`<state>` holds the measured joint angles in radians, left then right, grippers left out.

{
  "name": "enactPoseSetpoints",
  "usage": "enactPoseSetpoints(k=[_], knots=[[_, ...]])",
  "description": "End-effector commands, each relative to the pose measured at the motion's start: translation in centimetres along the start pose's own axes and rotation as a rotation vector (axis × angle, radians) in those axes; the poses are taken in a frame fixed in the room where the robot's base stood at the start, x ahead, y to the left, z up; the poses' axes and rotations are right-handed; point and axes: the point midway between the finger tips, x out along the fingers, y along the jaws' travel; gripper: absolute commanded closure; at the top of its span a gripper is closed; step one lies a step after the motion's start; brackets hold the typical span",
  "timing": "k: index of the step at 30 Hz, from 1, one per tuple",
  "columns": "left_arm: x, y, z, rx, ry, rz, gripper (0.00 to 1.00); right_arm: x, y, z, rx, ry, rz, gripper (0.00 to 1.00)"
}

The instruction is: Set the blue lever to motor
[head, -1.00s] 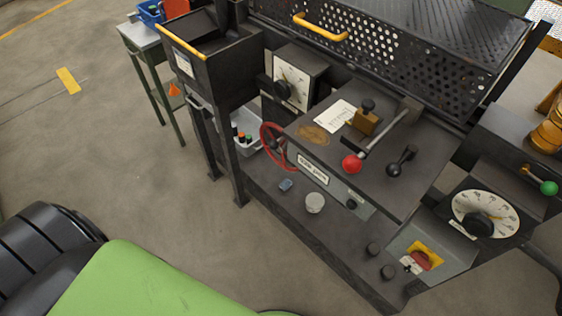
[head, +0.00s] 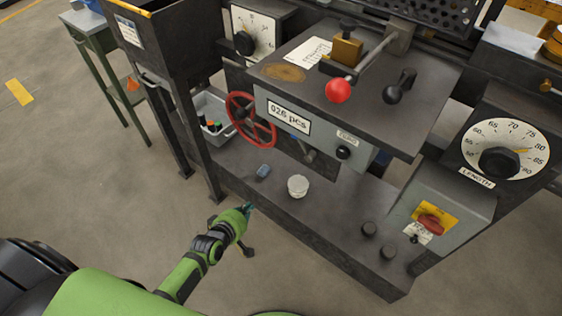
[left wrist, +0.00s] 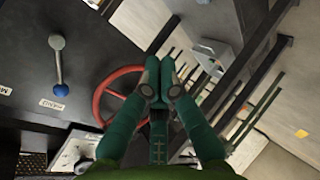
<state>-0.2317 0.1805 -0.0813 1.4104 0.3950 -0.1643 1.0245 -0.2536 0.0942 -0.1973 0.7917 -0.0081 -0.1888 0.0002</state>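The blue lever (left wrist: 58,66) shows in the left wrist view, on a dark panel. Another label (left wrist: 5,90), starting with M, is cut off at the left edge. My left gripper (head: 248,209) is low in front of the machine in the head view. In the left wrist view its teal fingers (left wrist: 158,78) are together and empty, apart from the lever. My right gripper is out of view.
A red handwheel (head: 250,119) stands on the machine's front; it also shows in the left wrist view (left wrist: 103,100). A white cup-like object (head: 297,186) stands on the lower ledge. The floor in front is clear.

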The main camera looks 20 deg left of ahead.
Motion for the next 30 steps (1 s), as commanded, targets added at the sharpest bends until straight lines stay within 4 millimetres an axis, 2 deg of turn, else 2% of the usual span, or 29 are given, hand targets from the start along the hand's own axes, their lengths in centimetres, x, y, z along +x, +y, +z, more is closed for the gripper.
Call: enactPoseSetpoints(k=[1,3,6,10,15,23,26,30], knots=[[1.8,1.4,-0.9,-0.121,0.021,0.097,1.0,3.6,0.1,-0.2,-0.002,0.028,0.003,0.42],[2.0,5.0,-2.3,-0.28,0.027,0.213,1.0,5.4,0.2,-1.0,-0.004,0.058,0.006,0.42],[1.5,9.1,-3.8,-0.457,0.008,0.345,1.0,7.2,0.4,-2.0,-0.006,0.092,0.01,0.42],[0.4,12.3,-4.8,-0.595,-0.027,0.448,1.0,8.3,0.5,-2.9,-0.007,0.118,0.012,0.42],[-0.3,13.8,-5.2,-0.651,-0.046,0.487,1.0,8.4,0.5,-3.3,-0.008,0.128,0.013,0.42],[-0.3,13.8,-5.2,-0.65,-0.045,0.485,1.0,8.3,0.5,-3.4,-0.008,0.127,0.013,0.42],[0.1,14.0,-5.3,-0.649,-0.045,0.486,1.0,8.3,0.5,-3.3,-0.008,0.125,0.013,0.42],[1.7,14.8,-5.5,-0.65,-0.045,0.487,1.0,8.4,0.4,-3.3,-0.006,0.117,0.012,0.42]])
